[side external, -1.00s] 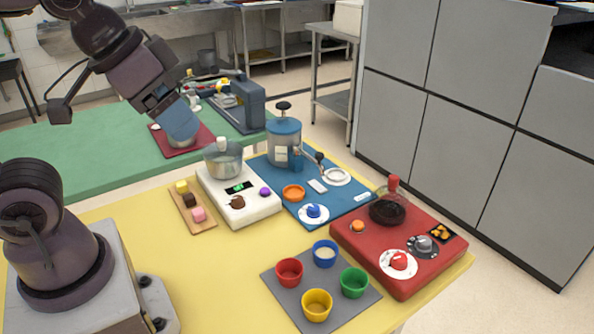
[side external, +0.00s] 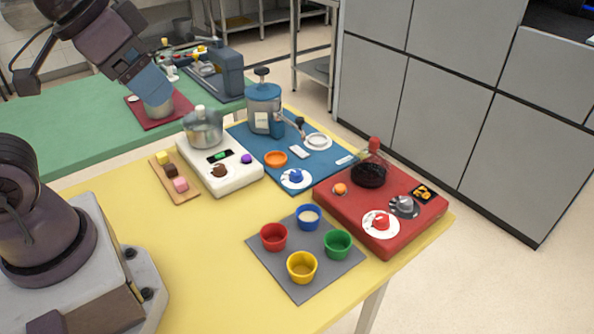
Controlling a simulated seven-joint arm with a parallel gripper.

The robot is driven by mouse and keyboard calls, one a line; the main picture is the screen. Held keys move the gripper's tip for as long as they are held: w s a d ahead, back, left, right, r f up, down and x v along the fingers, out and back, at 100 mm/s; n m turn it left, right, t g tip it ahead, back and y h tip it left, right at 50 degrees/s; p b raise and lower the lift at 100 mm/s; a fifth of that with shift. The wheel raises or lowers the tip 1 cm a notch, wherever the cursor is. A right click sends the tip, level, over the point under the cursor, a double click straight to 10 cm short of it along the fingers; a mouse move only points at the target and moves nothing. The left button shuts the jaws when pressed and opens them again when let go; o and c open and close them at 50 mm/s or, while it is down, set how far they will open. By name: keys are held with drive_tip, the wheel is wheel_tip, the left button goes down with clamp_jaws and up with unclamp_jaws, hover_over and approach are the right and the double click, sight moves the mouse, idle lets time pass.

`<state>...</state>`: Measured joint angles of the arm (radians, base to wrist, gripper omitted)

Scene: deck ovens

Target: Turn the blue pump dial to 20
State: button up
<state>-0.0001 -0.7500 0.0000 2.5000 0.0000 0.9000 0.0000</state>
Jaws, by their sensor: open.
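The blue pump dial (side external: 296,177) is a blue knob on a white round plate, near the front corner of a blue board (side external: 318,170). Its markings are too small to read. The blue pump (side external: 264,108), a canister with a dark knob on top, stands on the same board behind the dial. My gripper (side external: 153,86) is at the upper left, well away from the dial and above the yellow and green tables in the picture. It is open, and its fingertips are hard to make out. Nothing shows between the jaws.
A red unit (side external: 340,205) with a red dial (side external: 381,222) stands right of the blue board. A white scale (side external: 240,172) with a glass pot is at its left. Several coloured cups sit on a grey mat (side external: 300,285) in front. The yellow table's (side external: 215,260) left front is clear.

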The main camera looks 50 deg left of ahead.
drive_tip(key=shift+a+f, duration=0.1)
drive_tip(key=shift+f, duration=0.1)
drive_tip(key=shift+c, duration=0.7)
drive_tip(key=m+g, duration=0.6)
drive_tip(key=m, duration=0.2)
approach(296, 172)
wheel_tip(296, 172, down, 9)
drive_tip(key=shift+s+f, duration=0.15)
drive_tip(key=shift+f, duration=0.05)
drive_tip(key=shift+c, duration=0.2)
drive_tip(key=c, duration=0.9)
